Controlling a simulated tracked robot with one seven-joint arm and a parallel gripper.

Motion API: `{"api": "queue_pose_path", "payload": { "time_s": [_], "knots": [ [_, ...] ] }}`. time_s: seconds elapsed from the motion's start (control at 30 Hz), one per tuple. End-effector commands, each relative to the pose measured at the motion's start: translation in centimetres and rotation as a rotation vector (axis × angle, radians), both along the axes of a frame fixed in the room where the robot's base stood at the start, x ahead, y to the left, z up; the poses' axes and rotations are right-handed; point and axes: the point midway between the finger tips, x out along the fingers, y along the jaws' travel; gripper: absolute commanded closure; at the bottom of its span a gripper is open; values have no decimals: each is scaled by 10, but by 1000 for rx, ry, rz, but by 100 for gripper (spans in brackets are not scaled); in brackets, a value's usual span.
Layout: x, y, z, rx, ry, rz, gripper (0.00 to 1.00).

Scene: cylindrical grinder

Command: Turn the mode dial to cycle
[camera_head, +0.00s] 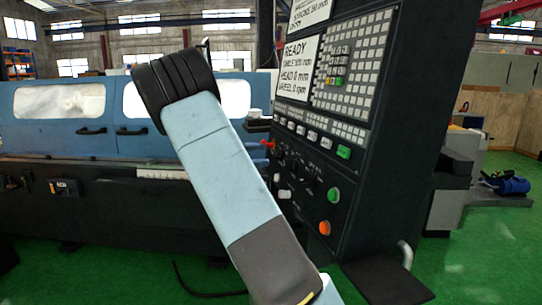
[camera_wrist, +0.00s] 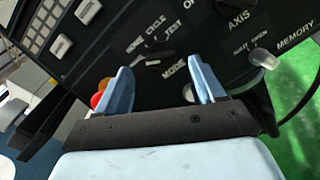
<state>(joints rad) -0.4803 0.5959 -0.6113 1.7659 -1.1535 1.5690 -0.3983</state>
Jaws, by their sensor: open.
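The mode dial (camera_wrist: 154,52) is a small dark knob on the black control panel. It shows in the wrist view among the white labels CYCLE, TEST and MODE; a further label to its left is hard to read. Its pointer is too dark to tell which label it faces. My gripper (camera_wrist: 160,70) is open, with its two light blue fingers pointing at the panel. The dial appears between and beyond the fingertips, and nothing shows held. In the head view the control panel (camera_head: 338,150) stands right of my arm, which hides my gripper; I cannot tell the mode dial there.
An axis dial (camera_wrist: 222,5) and a pale knob (camera_wrist: 265,58) are near the right finger. In the head view, a green button (camera_head: 334,195) and an orange button (camera_head: 324,228) sit low on the panel. The blue grinder (camera_head: 70,135) stands left.

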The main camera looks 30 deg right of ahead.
Motion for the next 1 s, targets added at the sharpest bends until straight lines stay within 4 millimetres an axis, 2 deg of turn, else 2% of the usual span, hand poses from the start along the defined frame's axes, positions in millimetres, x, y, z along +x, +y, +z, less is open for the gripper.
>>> {"api": "queue_pose_path", "payload": {
  "time_s": [0.1, 0.3, 0.7, 1.0],
  "knots": [
    [-7, -19, 0, 0, 1, -3, 31],
    [-12, -37, 0, 0, 0, 0, 31],
    [-14, -43, 0, 1, 0, 0, 31],
    [-14, -42, 0, 1, 0, 0, 59]
  ]
}}
